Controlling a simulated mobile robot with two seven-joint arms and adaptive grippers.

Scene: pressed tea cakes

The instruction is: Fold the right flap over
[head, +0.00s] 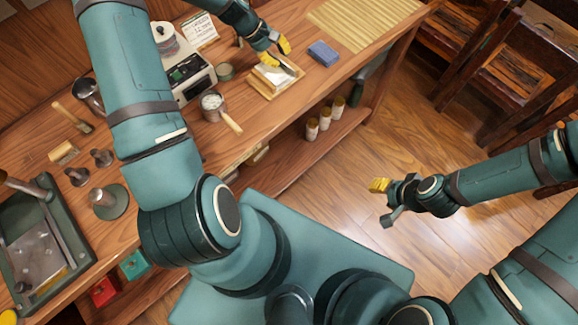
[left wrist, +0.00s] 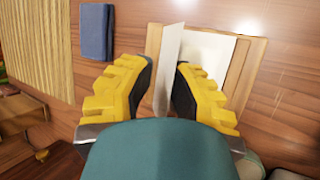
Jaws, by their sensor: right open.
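A wooden tray or board (head: 262,91) on the workbench holds a white sheet (head: 266,75); it also shows in the left wrist view as a wooden frame (left wrist: 257,60) with white paper (left wrist: 212,52). A pale flap (left wrist: 170,48) stands up at the left of the paper there. My left gripper (head: 277,54) is over the tray. In the left wrist view its yellow fingers (left wrist: 165,75) are apart on either side of the flap; I cannot tell whether they touch it. My right gripper (head: 384,201) is open and empty above the floor, away from the bench.
A handled cup (head: 212,103), a small tin (head: 225,71) and a scale (head: 190,76) stand left of the tray. Chairs (head: 490,65) stand at the right.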

